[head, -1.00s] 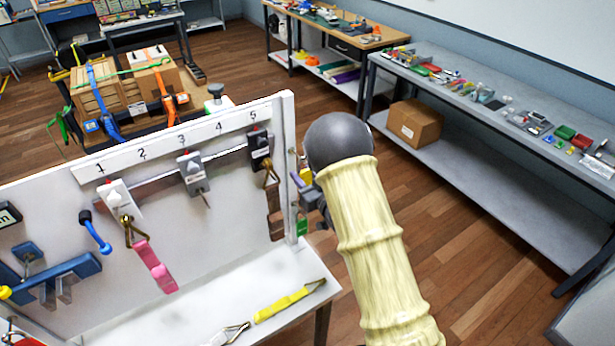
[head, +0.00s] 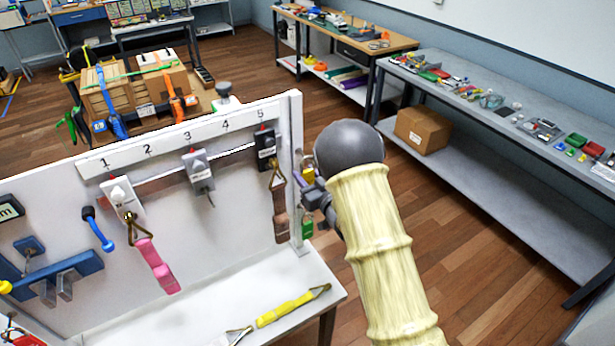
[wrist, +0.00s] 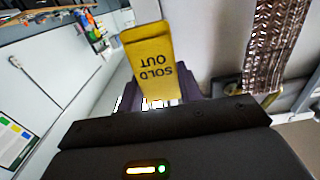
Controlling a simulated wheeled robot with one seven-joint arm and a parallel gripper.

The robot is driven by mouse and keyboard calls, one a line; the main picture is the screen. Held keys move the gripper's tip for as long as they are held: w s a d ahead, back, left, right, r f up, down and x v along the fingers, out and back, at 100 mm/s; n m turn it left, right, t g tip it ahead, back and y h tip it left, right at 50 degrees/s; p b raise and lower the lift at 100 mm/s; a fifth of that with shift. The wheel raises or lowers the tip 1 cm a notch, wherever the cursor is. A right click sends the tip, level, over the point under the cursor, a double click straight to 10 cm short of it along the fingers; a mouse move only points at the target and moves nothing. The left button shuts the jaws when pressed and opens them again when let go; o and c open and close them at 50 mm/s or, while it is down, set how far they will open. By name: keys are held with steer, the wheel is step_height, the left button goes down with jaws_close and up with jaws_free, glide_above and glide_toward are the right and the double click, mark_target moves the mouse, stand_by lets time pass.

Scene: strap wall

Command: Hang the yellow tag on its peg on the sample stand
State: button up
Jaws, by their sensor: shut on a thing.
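The yellow tag (wrist: 148,62), marked "SOLD OUT", is between the dark fingers of my gripper (wrist: 152,100) in the wrist view. The gripper is shut on it. In the head view a small part of the yellow tag (head: 308,177) shows beside the right edge of the white sample stand (head: 296,120). My gripper (head: 316,196) is there too, partly hidden by my arm. A green tag (head: 307,228) hangs just below, at the stand's edge. The yellow tag's peg cannot be made out clearly, nor whether the tag touches it.
A brown strap (head: 281,213) hangs from the slot 5 holder, close left of my gripper; it shows in the wrist view (wrist: 278,45). A pink strap (head: 157,265) hangs further left. A yellow strap (head: 290,306) lies on the stand's ledge. Floor is free to the right.

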stand_by(0.3)
steer(key=o, duration=1.1)
steer(key=shift+c, duration=0.2)
steer(key=b+v, duration=0.4)
steer(key=v, duration=1)
steer(key=shift+s+d, duration=0.25)
steer(key=shift+r, duration=0.1)
steer(key=p, duration=0.4)
steer(key=shift+s+d, duration=0.2)
